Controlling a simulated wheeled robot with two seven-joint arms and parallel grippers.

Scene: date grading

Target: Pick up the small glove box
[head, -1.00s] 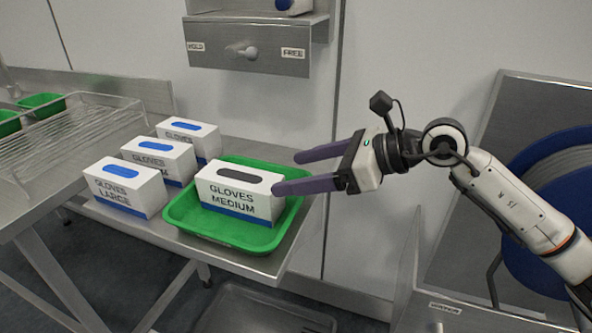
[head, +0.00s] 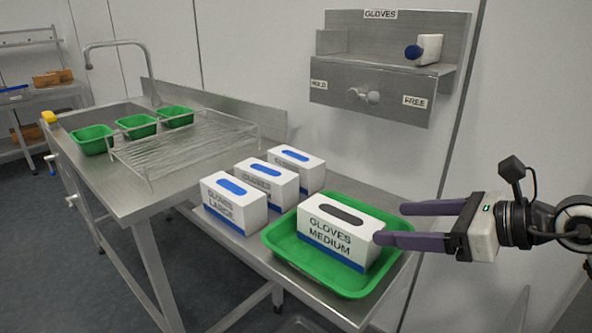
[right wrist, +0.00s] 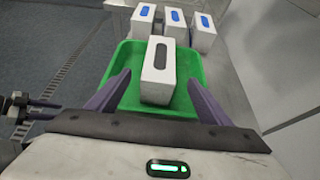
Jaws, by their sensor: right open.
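Three white glove boxes with blue slots stand in a row on the steel table. The front one (head: 235,203) reads GLOVES LARGE. The size words on the middle box (head: 266,184) and the back box (head: 297,168) are hidden or too small to read, so I cannot tell which is small. A box marked GLOVES MEDIUM (head: 338,232), with a dark slot, stands in a green tray (head: 290,270). My right gripper (head: 392,223) is open and empty at the right of that box. In the right wrist view its fingers (right wrist: 160,76) appear on either side of the medium box.
A wall shelf (head: 385,100) labelled GLOVES, with HOLD and FREE tags, holds a small white item with a blue end (head: 428,50). At the left are a wire rack (head: 185,145) and green trays (head: 93,139) by a sink. The row boxes stand close together.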

